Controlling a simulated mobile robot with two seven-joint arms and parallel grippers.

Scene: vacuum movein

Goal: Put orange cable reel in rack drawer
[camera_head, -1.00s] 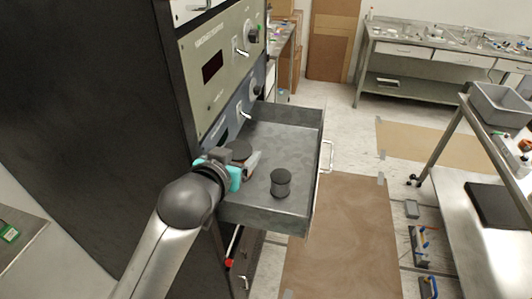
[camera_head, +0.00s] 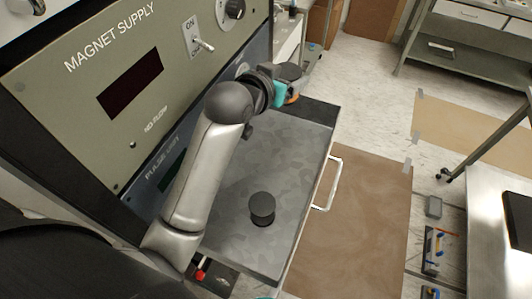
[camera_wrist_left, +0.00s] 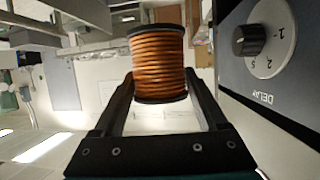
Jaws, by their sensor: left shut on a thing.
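The orange cable reel (camera_wrist_left: 158,65) is wound with orange cable between black end discs. In the left wrist view it stands between the two fingers of my left gripper (camera_wrist_left: 158,85), which is shut on it. In the head view my left gripper (camera_head: 292,84) is at the far end of the open rack drawer (camera_head: 235,170), over or just past its far wall; its exact height is unclear. Only a dark disc and a little orange of the reel (camera_head: 293,98) show there. My right gripper does not clearly show.
A dark spool (camera_head: 262,207) stands upright in the near part of the drawer. The drawer floor around it is bare. The rack panel (camera_head: 120,85) with knobs and switches rises beside my left arm. A handle (camera_head: 331,186) sticks out from the drawer front.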

